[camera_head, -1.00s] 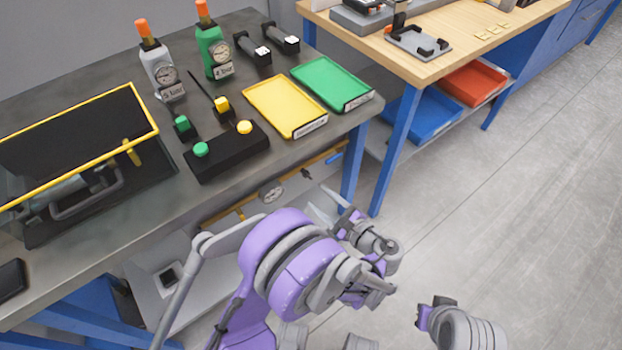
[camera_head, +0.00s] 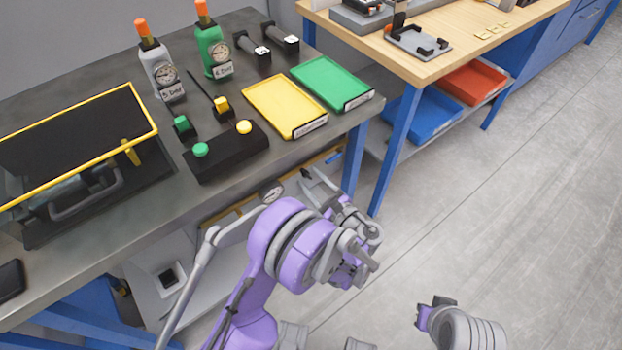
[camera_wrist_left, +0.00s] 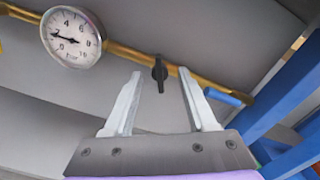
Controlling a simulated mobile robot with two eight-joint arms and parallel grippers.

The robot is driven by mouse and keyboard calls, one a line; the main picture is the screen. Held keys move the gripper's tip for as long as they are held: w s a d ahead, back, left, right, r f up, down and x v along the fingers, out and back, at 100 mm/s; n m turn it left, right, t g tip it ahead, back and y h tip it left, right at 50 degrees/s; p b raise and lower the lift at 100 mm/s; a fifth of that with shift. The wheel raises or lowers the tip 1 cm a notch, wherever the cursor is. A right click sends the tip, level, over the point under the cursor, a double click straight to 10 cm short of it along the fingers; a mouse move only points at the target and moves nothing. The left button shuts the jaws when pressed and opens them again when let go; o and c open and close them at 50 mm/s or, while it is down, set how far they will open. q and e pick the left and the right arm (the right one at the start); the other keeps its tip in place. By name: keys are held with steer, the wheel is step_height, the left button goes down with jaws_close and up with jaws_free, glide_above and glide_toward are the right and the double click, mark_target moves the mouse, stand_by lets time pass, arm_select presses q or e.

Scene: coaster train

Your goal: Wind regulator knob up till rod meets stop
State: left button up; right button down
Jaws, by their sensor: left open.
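A black knob (camera_wrist_left: 159,70) sits on a brass pipe under the bench in the left wrist view. The gauge also shows in the head view (camera_head: 271,190). My left gripper (camera_wrist_left: 158,98) is open and empty, its fingers pointing toward the knob, which appears between the tips with no visible contact. In the head view the left gripper (camera_head: 316,186) is at the bench's front edge. I cannot identify the rod or its stop.
The yellow-rimmed box (camera_head: 152,108), black button box (camera_head: 228,152), yellow tray (camera_head: 275,97) and green tray (camera_head: 325,80) stand on the bench above. A blue bench leg (camera_head: 353,165) is right of the gripper.

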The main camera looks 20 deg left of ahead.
arm_select(q)
steer(key=shift+w+a, duration=0.15)
steer(key=shift+a, duration=0.1)
jaws_close()
steer(key=shift+f+n+b, duration=0.1)
steer(key=shift+n+b, duration=0.35)
steer(key=shift+n, duration=1.25)
